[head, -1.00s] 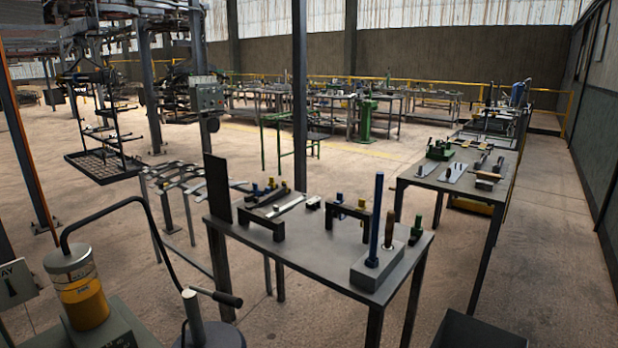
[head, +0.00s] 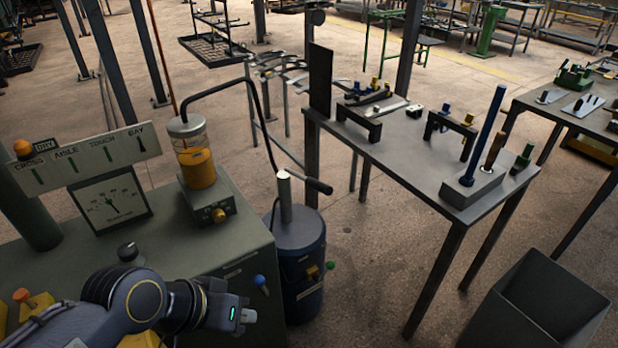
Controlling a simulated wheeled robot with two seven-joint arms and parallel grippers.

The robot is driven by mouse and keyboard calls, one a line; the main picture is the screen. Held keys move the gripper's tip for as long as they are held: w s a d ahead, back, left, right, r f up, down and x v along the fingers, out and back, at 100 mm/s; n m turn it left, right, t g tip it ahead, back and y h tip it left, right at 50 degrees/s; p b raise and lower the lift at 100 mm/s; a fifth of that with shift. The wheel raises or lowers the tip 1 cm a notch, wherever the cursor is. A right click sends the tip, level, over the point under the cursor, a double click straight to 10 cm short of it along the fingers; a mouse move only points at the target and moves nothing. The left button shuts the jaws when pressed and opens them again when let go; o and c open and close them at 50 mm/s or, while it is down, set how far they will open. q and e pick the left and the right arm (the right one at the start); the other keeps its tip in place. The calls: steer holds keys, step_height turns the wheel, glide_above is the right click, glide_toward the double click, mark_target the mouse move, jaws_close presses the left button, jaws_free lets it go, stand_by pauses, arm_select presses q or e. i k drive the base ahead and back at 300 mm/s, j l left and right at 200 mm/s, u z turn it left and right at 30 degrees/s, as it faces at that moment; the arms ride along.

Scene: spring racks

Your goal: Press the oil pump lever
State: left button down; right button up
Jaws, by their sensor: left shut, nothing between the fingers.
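A dark blue drum (head: 303,268) with a pale upright tube (head: 284,200) stands on the floor at the right end of the green-grey cabinet. The pump lever (head: 316,184) has a black grip and sticks out to the right from the tube, above the drum. A clear jar of yellow oil (head: 196,165) stands on the cabinet, with a black hose arching from it towards the drum. My left gripper (head: 244,316) is low in front of the cabinet, left of the drum and well apart from the lever. It is shut and empty. My right gripper is out of view.
The cabinet (head: 235,270) carries a dial gauge (head: 112,205), a switch panel (head: 85,160) and knobs on its front. A grey work table (head: 400,160) with tools stands right of the drum. A dark open bin (head: 545,300) is at the lower right. Bare floor lies between.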

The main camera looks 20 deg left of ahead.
mark_target(326, 189)
steer(key=i+j+z, duration=0.5)
steer(key=i+j, duration=0.15)
steer(key=i, duration=0.05)
